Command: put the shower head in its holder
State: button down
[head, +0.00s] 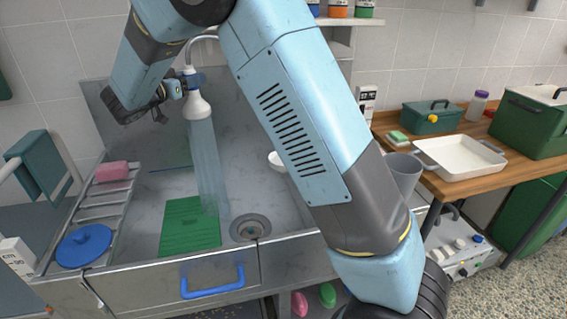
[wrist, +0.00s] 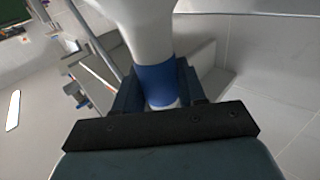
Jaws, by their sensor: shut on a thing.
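The white shower head (head: 197,106) hangs spray-end down over the steel sink, with a pale hose (head: 205,39) arching from its top. A translucent stream of water (head: 209,165) falls from it into the basin. My gripper (head: 190,82) comes from the left and is shut on the shower head's handle. In the wrist view, my gripper (wrist: 157,88) has its jaws on either side of the blue band (wrist: 156,82) of the shower head (wrist: 148,30). I cannot make out the holder in either view; my arm covers part of the wall behind the sink.
The sink (head: 155,251) holds a green mat (head: 190,226) and a drain (head: 250,227). A rack (head: 98,212) at left carries a pink sponge (head: 112,172) and a blue lid (head: 84,246). At right, a wooden table (head: 465,180) bears a white tray (head: 458,157) and green boxes.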

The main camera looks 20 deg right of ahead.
jog(key=s+d, duration=0.2)
jog(key=d, duration=1)
jog(key=shift+d, duration=0.25)
jog(key=s+d, duration=0.2)
jog(key=d, duration=1.1)
jog(key=shift+s+d, duration=0.2)
jog(key=shift+d, duration=0.15)
jog(key=shift+f, duration=2.95)
jog(key=shift+f, duration=0.1)
jog(key=shift+f, duration=1.9)
jog(key=shift+f, duration=0.1)
